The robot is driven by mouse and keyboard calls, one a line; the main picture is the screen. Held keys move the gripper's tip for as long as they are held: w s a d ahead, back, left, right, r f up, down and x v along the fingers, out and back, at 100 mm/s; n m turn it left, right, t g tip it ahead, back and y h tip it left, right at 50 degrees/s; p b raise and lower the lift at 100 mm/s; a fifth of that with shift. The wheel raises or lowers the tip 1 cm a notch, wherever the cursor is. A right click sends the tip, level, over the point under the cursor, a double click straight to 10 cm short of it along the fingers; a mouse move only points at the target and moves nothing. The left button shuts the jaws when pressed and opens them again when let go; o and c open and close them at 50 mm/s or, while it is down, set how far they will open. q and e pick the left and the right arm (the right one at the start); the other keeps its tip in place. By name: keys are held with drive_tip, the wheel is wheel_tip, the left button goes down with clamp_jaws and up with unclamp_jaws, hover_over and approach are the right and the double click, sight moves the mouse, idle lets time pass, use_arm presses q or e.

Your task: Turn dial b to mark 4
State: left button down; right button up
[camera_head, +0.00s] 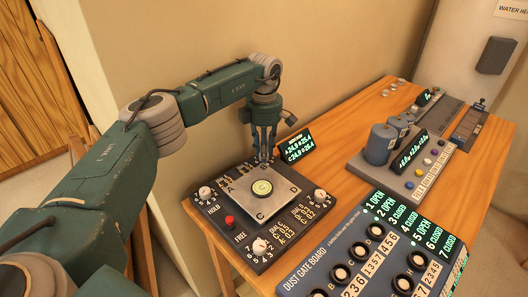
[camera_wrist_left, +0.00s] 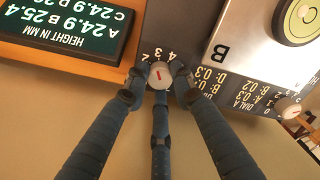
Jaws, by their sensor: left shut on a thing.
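My left gripper (camera_head: 265,157) reaches down at the far corner of a dark panel (camera_head: 232,232) in the head view. In the left wrist view its fingers (camera_wrist_left: 160,78) are closed around a white dial knob (camera_wrist_left: 159,75) with a red line. This knob is beside the plate corner lettered B. Digits 2, 3 and 4 (camera_wrist_left: 158,55) show at its edge; I cannot tell exactly which one the line meets. The fingers hide this dial in the head view. Other white dials sit at the left (camera_head: 205,192), front (camera_head: 260,246) and right (camera_head: 320,195) corners.
A grey plate with a round bubble level (camera_head: 262,188) sits mid-panel. A height display (camera_head: 295,146) stands behind it. A red button (camera_head: 229,221) is at the left. The dust gate board (camera_head: 325,268) and a grey console (camera_head: 385,172) stand to the right on the wooden table.

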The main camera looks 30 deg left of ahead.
use_arm(q)
drive_tip(key=m, duration=0.4)
drive_tip(key=shift+w+r+m, duration=0.15)
drive_tip(key=shift+r+m, duration=0.05)
drive_tip(key=shift+m, duration=0.1)
drive_tip(key=shift+m+b, duration=0.35)
drive_tip(key=shift+m, duration=2.15)
drive_tip(key=c, duration=1.6)
unclamp_jaws()
drive_tip(key=shift+o, duration=0.7)
drive_tip(key=shift+f, duration=0.1)
wheel_tip(320, 180, up, 12)
